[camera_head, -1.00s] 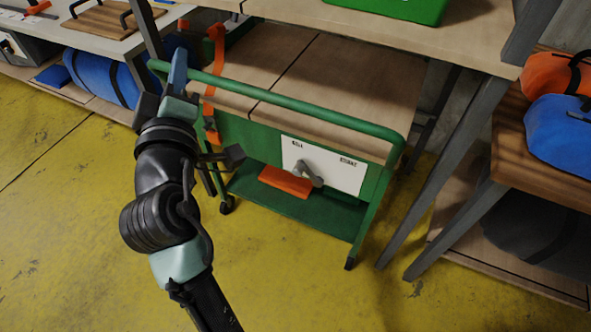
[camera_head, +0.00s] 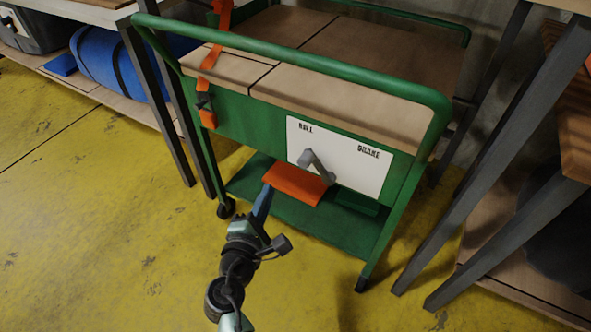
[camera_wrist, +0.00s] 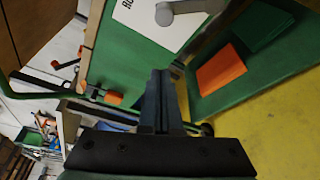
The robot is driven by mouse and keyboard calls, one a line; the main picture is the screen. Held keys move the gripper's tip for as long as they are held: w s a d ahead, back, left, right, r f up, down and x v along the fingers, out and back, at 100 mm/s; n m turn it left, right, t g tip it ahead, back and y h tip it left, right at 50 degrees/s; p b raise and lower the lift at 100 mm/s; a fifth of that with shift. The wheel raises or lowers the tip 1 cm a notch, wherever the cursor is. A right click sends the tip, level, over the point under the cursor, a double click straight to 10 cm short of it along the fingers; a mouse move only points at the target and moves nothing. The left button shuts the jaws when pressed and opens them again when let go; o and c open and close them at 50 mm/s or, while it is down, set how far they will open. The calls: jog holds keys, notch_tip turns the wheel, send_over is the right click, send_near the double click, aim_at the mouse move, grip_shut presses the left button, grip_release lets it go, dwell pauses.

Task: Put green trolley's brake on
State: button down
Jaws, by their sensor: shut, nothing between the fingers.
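The green trolley (camera_head: 240,121) stands ahead with its push handle facing me. Its front has a white panel (camera_head: 373,170) marked ROLL at upper left and BRAKE at right. A grey lever (camera_head: 318,166) on the panel slants from below the ROLL side down to the right; it also shows at the top of the wrist view (camera_wrist: 185,8). An orange plate (camera_head: 297,183) shows below the panel, and in the wrist view (camera_wrist: 220,71). My gripper (camera_head: 267,190) is shut and empty, in front of the trolley, lower left of the lever. In the wrist view its fingers (camera_wrist: 160,82) are together, apart from the lever.
An orange strap (camera_head: 209,75) hangs over the trolley's left side. Grey table legs (camera_head: 480,160) stand close on the right, others (camera_head: 160,90) on the left. A blue roll (camera_head: 95,60) lies on a low shelf. The yellow floor in front is clear.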

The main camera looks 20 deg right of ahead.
aim_at(301, 163)
jog(key=b+x, duration=0.4)
jog(key=x, duration=0.6)
jog(key=shift+s+d+r+p, duration=0.4)
jog(key=shift+s+d+r, duration=0.15)
jog(key=shift+s, duration=0.15)
jog(key=shift+s+d+r+p, duration=0.35)
jog(key=shift+s+d+r, duration=0.2)
jog(key=shift+s, duration=0.15)
jog(key=shift+s+d+r+m+t+b, duration=0.2)
jog(key=shift+r+m+t+b, duration=0.1)
jog(key=shift+m+b, duration=0.2)
jog(key=shift+s+d+r+m+t+b, duration=0.2)
jog(key=shift+s+m+b, duration=0.05)
jog(key=shift+m+b, duration=0.25)
jog(key=shift+s+d+r+m+t+b, duration=0.2)
jog(key=shift+s+d+m+b, duration=0.1)
jog(key=shift+m+b, duration=0.2)
jog(key=s+d+r+m+t+h+b, duration=0.1)
jog(key=s+d+m+h+b, duration=0.2)
jog(key=m+b, duration=0.7)
jog(key=shift+s+d+t+b, duration=0.3)
jog(key=shift+s+d+b, duration=1.15)
jog(key=shift+s, duration=0.75)
